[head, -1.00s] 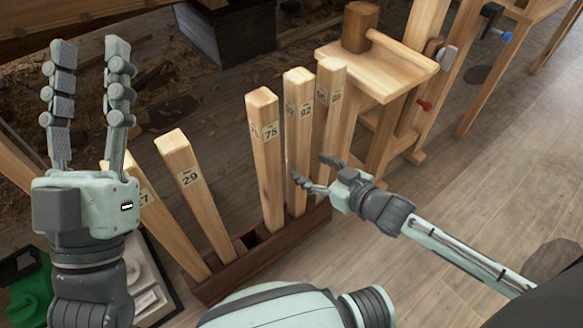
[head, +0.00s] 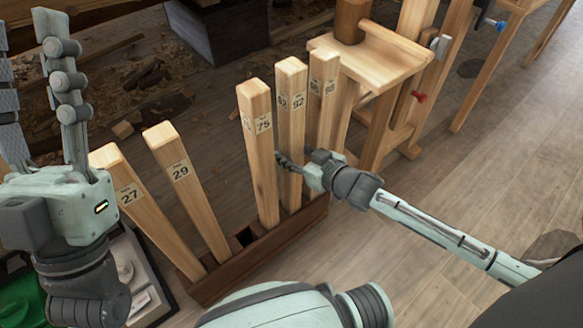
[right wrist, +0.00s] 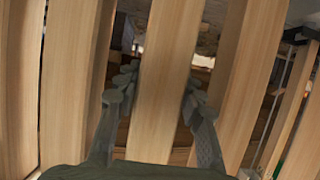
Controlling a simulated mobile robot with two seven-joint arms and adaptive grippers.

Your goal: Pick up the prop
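Several square wooden props stand in a dark wooden rack (head: 215,285), labelled 27 (head: 140,205), 29 (head: 190,185), 75 (head: 260,165), 92 (head: 291,110) and what looks like 98 (head: 322,100). My right gripper (head: 290,163) is at the middle of the 92 prop, below its label. In the right wrist view its two fingers (right wrist: 158,92) stand apart, one on each side of a prop (right wrist: 162,85). I cannot tell whether they touch it. My left gripper (head: 45,85) is open and empty, fingers pointing up, at the left edge.
A wooden bench or trestle (head: 385,75) with a red knob stands behind the props to the right. More trestle legs are farther back. A green object (head: 20,300) and a pale tray lie at lower left.

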